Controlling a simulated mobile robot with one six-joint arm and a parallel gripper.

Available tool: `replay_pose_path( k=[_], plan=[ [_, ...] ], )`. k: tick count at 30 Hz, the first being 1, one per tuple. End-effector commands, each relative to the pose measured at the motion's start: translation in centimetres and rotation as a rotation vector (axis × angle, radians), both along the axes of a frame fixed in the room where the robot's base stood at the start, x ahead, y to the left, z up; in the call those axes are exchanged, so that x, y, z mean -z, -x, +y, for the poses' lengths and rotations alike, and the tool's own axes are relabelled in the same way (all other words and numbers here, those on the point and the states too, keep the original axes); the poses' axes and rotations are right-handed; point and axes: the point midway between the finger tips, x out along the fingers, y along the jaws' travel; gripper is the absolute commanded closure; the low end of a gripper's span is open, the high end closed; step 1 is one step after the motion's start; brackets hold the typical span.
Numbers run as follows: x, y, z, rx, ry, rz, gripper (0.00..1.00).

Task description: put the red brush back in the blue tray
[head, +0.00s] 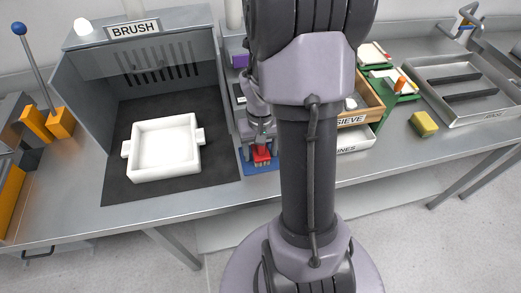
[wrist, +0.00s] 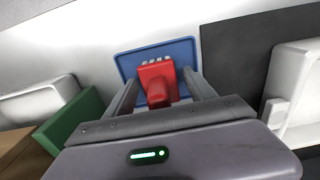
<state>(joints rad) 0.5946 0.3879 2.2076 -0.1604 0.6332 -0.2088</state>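The red brush (head: 261,154) with pale bristles is at the blue tray (head: 247,168) in the head view, just below my gripper (head: 262,139). In the wrist view the red brush (wrist: 157,75) lies between the two fingers of my gripper (wrist: 160,78), its handle toward the camera. Gaps show between the fingers and the handle, so the gripper looks open around it. The blue tray (wrist: 185,48) shows behind and around the brush. I cannot tell whether the bristles rest on the tray floor. My arm hides part of the area to its right.
A white handled box (head: 165,150) sits on the dark mat (head: 215,170) under the BRUSH hood (head: 133,30). At right are a wooden SIEVE box (head: 372,105), a white FINES box (head: 355,140), a yellow sponge (head: 424,124) and a metal tray (head: 485,108).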

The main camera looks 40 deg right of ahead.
Motion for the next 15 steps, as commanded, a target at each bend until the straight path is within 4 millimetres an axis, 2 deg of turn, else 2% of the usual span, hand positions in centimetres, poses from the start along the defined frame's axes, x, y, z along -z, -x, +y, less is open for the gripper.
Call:
replay_pose_path(
  k=[9, 11, 15],
  plan=[
    [-0.5, 0.0, 0.0, 0.000, 0.000, 0.000, 0.35],
    [-1.4, 0.0, 0.0, 0.001, 0.001, -0.002, 0.35],
    [-5.5, -0.1, -0.1, 0.000, 0.002, -0.003, 0.35]
  ],
)
